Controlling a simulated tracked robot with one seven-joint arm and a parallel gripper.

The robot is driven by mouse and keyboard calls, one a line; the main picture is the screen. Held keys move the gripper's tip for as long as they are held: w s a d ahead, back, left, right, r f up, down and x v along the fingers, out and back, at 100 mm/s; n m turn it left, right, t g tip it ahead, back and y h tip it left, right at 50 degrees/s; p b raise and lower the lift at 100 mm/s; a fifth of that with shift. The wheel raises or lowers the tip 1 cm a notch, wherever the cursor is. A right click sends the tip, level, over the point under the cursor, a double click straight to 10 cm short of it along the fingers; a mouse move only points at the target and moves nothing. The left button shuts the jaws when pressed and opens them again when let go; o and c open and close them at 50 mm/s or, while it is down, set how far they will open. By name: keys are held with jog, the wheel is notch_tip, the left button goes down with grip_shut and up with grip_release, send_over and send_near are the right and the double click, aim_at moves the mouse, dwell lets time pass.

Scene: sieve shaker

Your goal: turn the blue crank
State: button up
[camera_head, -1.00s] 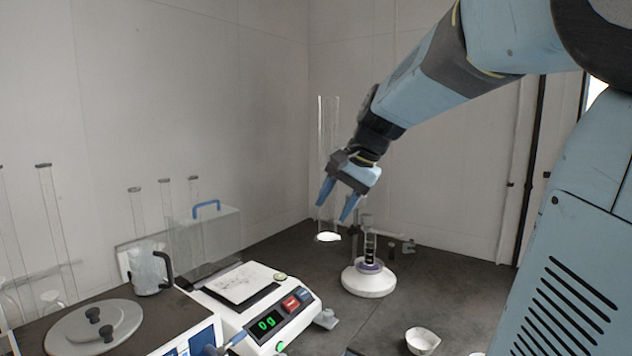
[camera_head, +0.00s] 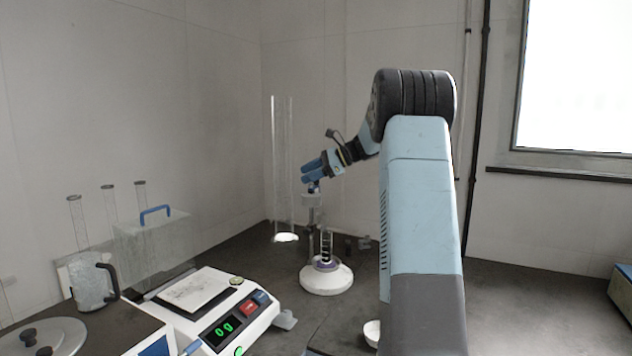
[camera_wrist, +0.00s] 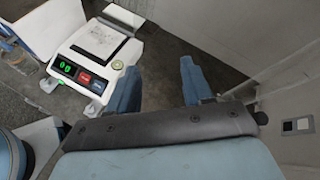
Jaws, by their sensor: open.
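My gripper (camera_head: 305,172) has blue fingers and reaches in from the right above the back of the bench. In the wrist view its two fingers (camera_wrist: 158,75) are apart with only bench and floor colours between them. In the head view the fingers point left, close above the top of a grey post (camera_head: 312,201) and in front of a tall clear cylinder (camera_head: 283,150). I cannot clearly make out a blue crank in either view. A blue bit just under the fingers may be a fingertip or a part of the post.
A round white base (camera_head: 326,282) with a small upright tube stands before the post. A white scale (camera_head: 238,320) sits at front left. A clear box with a blue handle (camera_head: 155,211), a jug (camera_head: 88,285) and tubes stand left.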

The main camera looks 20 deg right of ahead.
jog(key=w+d+f+m+t+y, duration=0.1)
jog(key=w+d+f+m+t, duration=0.15)
jog(key=w+d, duration=0.45)
jog(key=m+t+y, duration=0.2)
jog(key=m+t, duration=0.1)
jog(key=m, duration=0.1)
send_near(316, 183)
jog(key=shift+g, duration=0.25)
jog(key=x, duration=0.3)
jog(key=r+x, duration=0.1)
jog(key=x, duration=0.3)
jog(key=w+d+x, duration=0.1)
jog(key=x, duration=0.2)
jog(key=shift+w+a+r, duration=0.15)
jog(key=shift+w+r, duration=0.05)
jog(key=shift+r, duration=0.1)
jog(key=shift+c, duration=0.3)
jog(key=c, duration=0.9)
grip_shut()
jog(key=shift+s+h, duration=0.1)
jog(key=shift+h, duration=0.2)
